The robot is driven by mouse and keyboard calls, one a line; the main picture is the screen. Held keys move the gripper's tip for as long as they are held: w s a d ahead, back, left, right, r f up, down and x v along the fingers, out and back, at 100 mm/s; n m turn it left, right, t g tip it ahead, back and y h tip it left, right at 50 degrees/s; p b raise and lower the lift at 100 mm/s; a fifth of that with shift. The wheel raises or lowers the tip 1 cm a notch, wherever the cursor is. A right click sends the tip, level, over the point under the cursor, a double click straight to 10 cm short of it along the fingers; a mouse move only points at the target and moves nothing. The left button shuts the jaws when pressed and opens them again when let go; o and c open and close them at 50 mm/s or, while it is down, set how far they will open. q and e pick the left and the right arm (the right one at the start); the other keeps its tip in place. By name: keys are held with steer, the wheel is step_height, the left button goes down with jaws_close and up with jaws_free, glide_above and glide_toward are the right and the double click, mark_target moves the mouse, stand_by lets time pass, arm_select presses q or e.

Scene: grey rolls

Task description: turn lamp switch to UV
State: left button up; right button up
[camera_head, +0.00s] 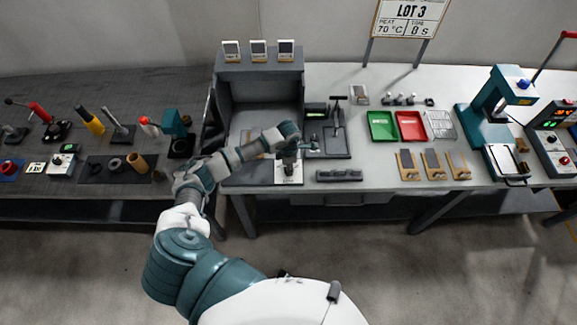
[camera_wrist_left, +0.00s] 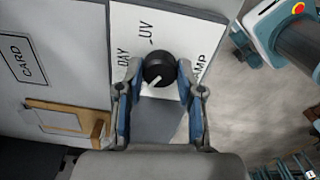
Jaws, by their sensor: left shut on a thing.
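The lamp switch (camera_wrist_left: 158,66) is a round black knob on a white panel (camera_wrist_left: 178,28) in the left wrist view. The panel reads DAY at the knob's left, UV above it and LAMP at its right. A white pointer mark shows on the knob's lower part, slanting down-left in the picture. My left gripper (camera_wrist_left: 160,72) is shut on the knob, one finger on each side. In the head view, my left gripper (camera_head: 289,160) is over the white panel (camera_head: 288,179) at the front of the grey booth (camera_head: 262,75), and hides the knob. My right gripper is out of view.
A wooden holder (camera_wrist_left: 65,118) lies left of the panel in the left wrist view, near a CARD label (camera_wrist_left: 23,61). In the head view, a dark tool stand (camera_head: 330,142) is close at right. Green (camera_head: 382,125) and red (camera_head: 411,125) trays lie farther right.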

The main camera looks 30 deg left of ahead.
arm_select(q)
steer(key=shift+a, duration=0.1)
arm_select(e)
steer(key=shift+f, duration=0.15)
